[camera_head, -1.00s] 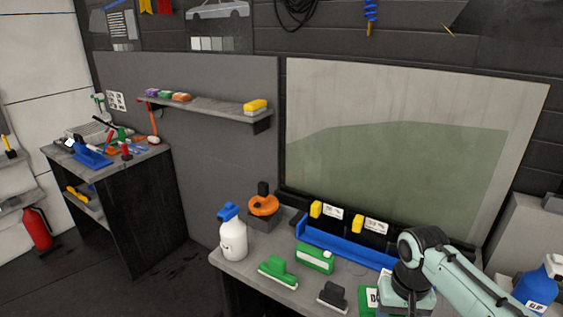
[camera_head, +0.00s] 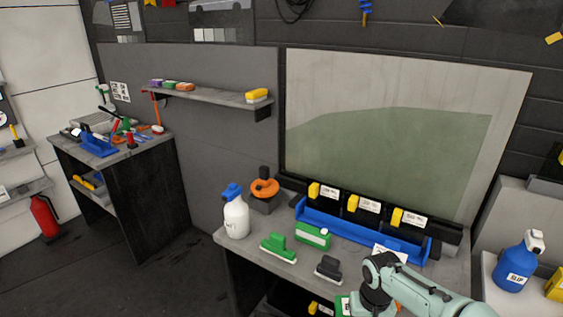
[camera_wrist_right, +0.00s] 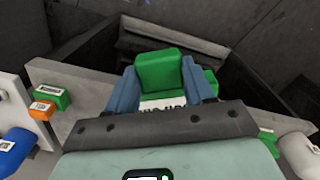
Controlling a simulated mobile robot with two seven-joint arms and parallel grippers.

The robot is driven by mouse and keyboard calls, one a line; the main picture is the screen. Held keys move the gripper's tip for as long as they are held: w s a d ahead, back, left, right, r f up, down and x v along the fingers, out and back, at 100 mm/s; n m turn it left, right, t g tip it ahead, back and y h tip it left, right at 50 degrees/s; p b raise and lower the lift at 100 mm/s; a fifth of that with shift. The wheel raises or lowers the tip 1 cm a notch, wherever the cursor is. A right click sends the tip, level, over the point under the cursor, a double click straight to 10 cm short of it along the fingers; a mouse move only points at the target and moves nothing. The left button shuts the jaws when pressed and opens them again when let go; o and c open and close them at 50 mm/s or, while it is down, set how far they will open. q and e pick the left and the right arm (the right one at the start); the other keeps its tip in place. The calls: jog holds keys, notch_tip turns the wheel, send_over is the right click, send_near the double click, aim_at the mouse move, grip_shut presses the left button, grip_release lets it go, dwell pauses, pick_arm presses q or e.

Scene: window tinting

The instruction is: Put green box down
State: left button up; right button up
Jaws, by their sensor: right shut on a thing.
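The green box (camera_wrist_right: 158,72), with a white printed label, is between the two blue fingers of my right gripper (camera_wrist_right: 162,88), which is shut on it. In the head view my right arm comes in from the lower right, over the front of the workbench (camera_head: 225,240). Only a sliver of green and white (camera_head: 343,306) shows beside the wrist there, and the fingers are hidden. I cannot tell whether the box touches a surface. My left gripper is not in view.
On the workbench stand a white spray bottle (camera_head: 236,216), a green block tool (camera_head: 279,247), a green-and-white box (camera_head: 313,235), a black block (camera_head: 328,268) and a blue tray (camera_head: 345,233) with black-and-yellow items. A blue bottle (camera_head: 517,264) stands on a white surface at right.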

jog(key=a+f+n, duration=0.1)
jog(key=a+f, duration=0.2)
jog(key=f, duration=0.8)
jog(key=shift+f, duration=0.2)
jog(key=shift+a, duration=0.15)
